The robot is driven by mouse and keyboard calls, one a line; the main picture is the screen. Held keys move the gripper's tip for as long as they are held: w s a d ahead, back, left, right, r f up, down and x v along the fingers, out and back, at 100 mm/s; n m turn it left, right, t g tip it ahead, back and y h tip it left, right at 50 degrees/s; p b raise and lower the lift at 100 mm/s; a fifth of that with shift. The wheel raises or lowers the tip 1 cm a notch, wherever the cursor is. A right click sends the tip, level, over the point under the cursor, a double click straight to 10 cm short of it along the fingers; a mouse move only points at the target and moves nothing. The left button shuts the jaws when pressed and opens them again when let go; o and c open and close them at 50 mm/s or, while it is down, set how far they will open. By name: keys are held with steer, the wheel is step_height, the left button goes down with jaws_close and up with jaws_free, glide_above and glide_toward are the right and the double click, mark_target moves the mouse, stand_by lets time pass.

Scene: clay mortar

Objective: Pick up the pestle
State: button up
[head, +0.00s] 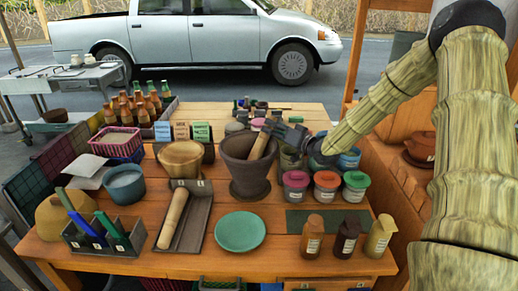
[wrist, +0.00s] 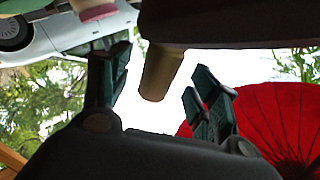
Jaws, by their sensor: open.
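The dark clay mortar (head: 247,165) stands upright near the middle of the wooden table. The tan wooden pestle (head: 262,143) leans in it, its upper end tilted to the right above the rim. My gripper (head: 277,131) is at the mortar's right side, beside the pestle's upper end. In the wrist view the pestle (wrist: 160,74) shows as a tan cylinder between the spread fingers of my gripper (wrist: 163,78), with gaps on both sides. The dark mortar (wrist: 235,22) fills the top of that view. The pestle's lower end is hidden inside the mortar.
Several lidded pots (head: 327,184) stand close right of the mortar, below my arm. A wooden bowl (head: 181,158) is on its left. In front are a green plate (head: 240,232), a tray with a wooden roller (head: 173,219) and several bottles (head: 346,238).

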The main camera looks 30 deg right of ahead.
steer(key=shift+x, duration=1.6)
jaws_close()
steer(key=shift+r, duration=0.1)
steer(key=shift+r+b, duration=0.5)
steer(key=shift+r, duration=4.45)
